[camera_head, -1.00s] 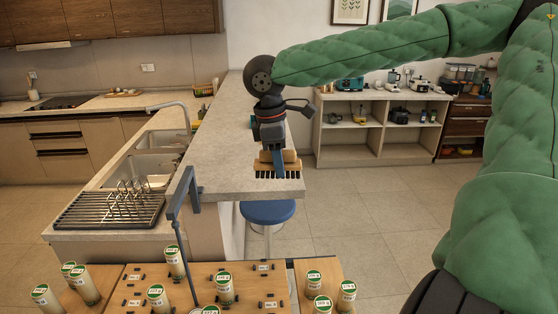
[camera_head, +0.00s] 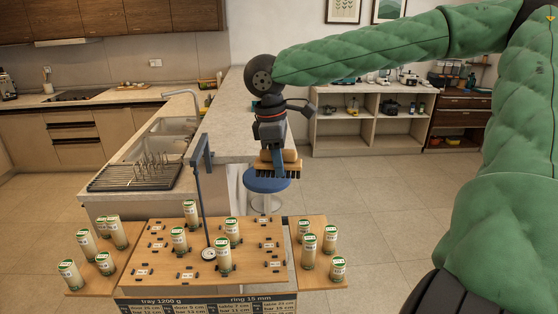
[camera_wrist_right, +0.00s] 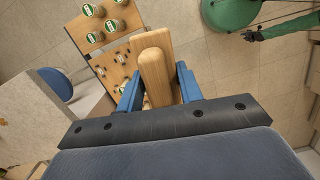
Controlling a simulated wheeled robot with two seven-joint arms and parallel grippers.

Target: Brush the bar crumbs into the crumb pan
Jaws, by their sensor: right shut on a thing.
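My right gripper (camera_head: 277,158) is shut on a wooden brush (camera_head: 291,156) with a row of dark bristles (camera_head: 278,174) pointing down. In the right wrist view the brush's wooden body (camera_wrist_right: 158,75) sits between the two blue fingers of the right gripper (camera_wrist_right: 160,92). The brush is in the air, in front of the near end of the bar counter (camera_head: 232,140) in the head view. I cannot make out crumbs or a crumb pan in these frames. My left gripper is out of view.
A wooden tray (camera_head: 160,262) with several green-capped jars (camera_head: 223,256) and a dark post (camera_head: 200,190) stands in front. A blue stool (camera_head: 266,184) is below the brush. A sink and wire rack (camera_head: 135,176) are left; open floor (camera_head: 380,220) lies right.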

